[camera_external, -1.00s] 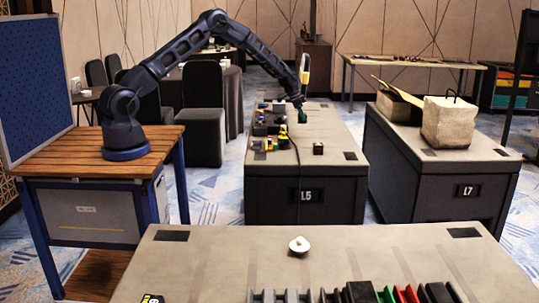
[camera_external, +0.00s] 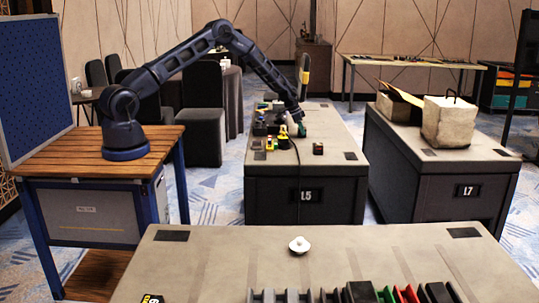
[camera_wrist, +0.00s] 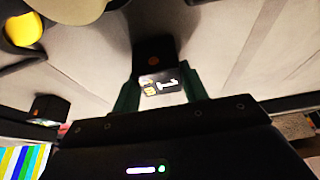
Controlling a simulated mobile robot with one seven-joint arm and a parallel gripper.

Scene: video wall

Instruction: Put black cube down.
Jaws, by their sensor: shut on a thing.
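The black cube (camera_wrist: 157,48) sits between the two green fingers of my gripper (camera_wrist: 160,88) in the wrist view. Its face toward the camera carries white and yellow print, and an orange dot shows on another side. My gripper is shut on it. In the external view my gripper (camera_external: 300,130) is low over the table marked L5 (camera_external: 330,130). The cube is too small and too covered there to make out. I cannot tell whether it touches the tabletop.
Another small dark cube (camera_external: 319,148) stands right of my gripper. Several small dark and yellow items (camera_external: 265,125) crowd the table's left side. A table marked L7 (camera_external: 450,157) with a light bag (camera_external: 448,122) stands further right.

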